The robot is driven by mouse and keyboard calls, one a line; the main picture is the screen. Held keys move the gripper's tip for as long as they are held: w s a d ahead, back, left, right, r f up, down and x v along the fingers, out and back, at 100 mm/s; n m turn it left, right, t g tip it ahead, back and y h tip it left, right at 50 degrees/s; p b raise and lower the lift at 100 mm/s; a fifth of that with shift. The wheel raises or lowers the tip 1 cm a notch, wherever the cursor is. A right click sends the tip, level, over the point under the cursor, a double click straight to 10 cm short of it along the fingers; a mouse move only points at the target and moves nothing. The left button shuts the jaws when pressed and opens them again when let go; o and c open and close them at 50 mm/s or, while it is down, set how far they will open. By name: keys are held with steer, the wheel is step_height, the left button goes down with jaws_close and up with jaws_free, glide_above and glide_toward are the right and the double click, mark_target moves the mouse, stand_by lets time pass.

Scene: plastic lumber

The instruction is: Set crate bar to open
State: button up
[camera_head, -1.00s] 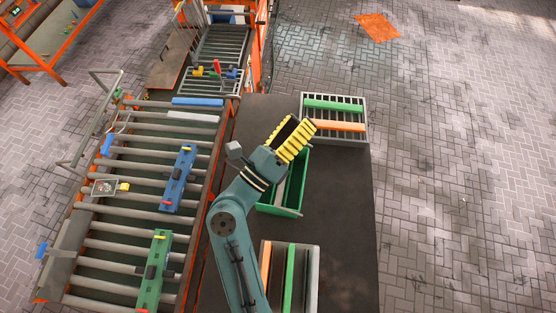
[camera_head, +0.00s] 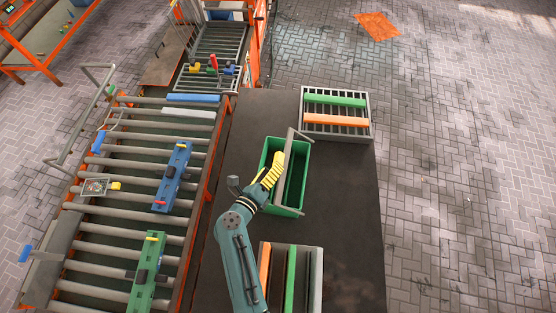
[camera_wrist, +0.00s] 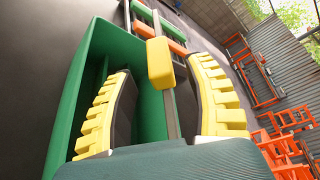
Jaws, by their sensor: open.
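The crate is an open green box (camera_head: 303,165) on the dark table. A grey bar (camera_head: 291,165) runs lengthwise over it, sticking out past its far end. In the wrist view the crate wall (camera_wrist: 75,90) fills the left, and the bar (camera_wrist: 172,112) carries a yellow block (camera_wrist: 160,64). My gripper (camera_head: 272,171) is at the crate's left side, close to the bar. Its yellow-padded fingers are open, one on each side of the bar in the wrist view (camera_wrist: 163,72). Contact with the bar cannot be told.
A grey slatted tray (camera_head: 350,133) with green and orange planks stands at the far right. Another tray (camera_head: 318,280) with planks is nearer. A roller conveyor (camera_head: 115,215) with blue and green assemblies lies left. The table right of the crate is clear.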

steer(key=x, duration=0.4)
steer(key=shift+w+d+f+b, duration=0.1)
steer(key=shift+w+d+b, duration=0.05)
steer(key=shift+w+b, duration=0.15)
steer(key=shift+s, duration=0.1)
jaws_close()
